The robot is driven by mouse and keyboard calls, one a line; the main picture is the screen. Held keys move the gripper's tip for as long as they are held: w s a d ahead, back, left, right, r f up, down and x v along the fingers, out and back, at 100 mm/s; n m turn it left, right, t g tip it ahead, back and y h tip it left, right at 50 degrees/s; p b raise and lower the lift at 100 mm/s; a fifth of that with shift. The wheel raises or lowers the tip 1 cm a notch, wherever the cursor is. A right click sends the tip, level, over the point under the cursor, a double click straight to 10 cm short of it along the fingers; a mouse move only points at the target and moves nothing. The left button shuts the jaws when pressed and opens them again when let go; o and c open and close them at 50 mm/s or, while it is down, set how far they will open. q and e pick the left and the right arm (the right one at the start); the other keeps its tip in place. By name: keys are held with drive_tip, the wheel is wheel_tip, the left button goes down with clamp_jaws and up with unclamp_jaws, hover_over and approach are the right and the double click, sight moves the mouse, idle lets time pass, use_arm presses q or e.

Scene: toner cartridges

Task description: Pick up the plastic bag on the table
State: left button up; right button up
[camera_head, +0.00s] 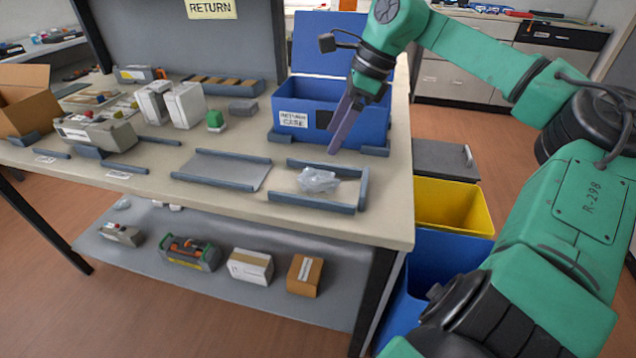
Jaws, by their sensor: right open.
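The plastic bag (317,180) is clear and crumpled. It lies in a shallow grey-railed holder (313,201) near the front right of the table (232,196). My right gripper (338,140) hangs down from the upper right, in front of the blue return case. Its fingers point down and end a little above and behind the bag, apart from it. It is open and holds nothing. My left gripper does not show.
The open blue return case (308,118) stands behind the bag. An empty tray (222,170) lies to its left, with white boxes (184,105) and a printer-like device (95,132) further left. A yellow bin (452,206) and blue bin (436,262) stand right of the table.

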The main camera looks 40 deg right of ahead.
sight(316, 171)
drive_tip(key=x, duration=1.1)
drive_tip(key=shift+w+f, duration=0.1)
drive_tip(key=shift+f, duration=0.25)
drive_tip(key=c, duration=1.1)
